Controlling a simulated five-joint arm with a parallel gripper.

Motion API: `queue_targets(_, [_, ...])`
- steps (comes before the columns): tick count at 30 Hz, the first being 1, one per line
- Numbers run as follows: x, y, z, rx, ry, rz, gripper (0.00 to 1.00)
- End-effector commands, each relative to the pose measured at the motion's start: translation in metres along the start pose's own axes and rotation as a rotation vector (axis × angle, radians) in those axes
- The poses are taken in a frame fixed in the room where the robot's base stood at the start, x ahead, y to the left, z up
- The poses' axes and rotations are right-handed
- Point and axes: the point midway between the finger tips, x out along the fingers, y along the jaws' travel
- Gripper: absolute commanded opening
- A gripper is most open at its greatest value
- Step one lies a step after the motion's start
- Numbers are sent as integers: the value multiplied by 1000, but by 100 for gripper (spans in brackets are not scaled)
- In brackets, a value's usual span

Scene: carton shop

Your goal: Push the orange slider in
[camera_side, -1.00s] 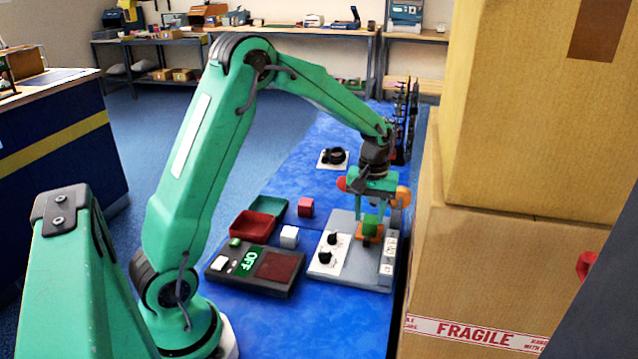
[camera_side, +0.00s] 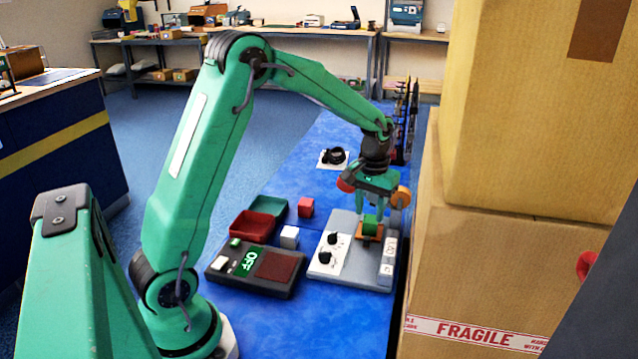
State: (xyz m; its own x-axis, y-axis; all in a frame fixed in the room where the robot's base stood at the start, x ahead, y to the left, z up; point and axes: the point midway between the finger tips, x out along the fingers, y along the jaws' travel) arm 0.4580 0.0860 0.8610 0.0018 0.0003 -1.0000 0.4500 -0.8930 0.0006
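The orange slider (camera_side: 367,239) is on the right part of a grey control panel (camera_side: 342,271) with two black knobs. A dark green block (camera_side: 370,222) shows right above the orange part; I cannot tell whether it belongs to the slider. My gripper (camera_side: 372,212) points down directly over the slider, its green fingers around or just above the green block. Whether the fingers touch it is too small to tell. The slider's far side is partly hidden by my gripper.
Stacked cartons (camera_side: 500,250) stand close on the right. Blue mat (camera_side: 320,318) is bare in front.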

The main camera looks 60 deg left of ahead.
Motion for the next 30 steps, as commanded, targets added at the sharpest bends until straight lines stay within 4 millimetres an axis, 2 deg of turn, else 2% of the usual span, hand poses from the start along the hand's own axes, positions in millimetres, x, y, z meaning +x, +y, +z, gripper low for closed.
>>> queue_targets(30, [0,0,0,1433,-1,0,38])
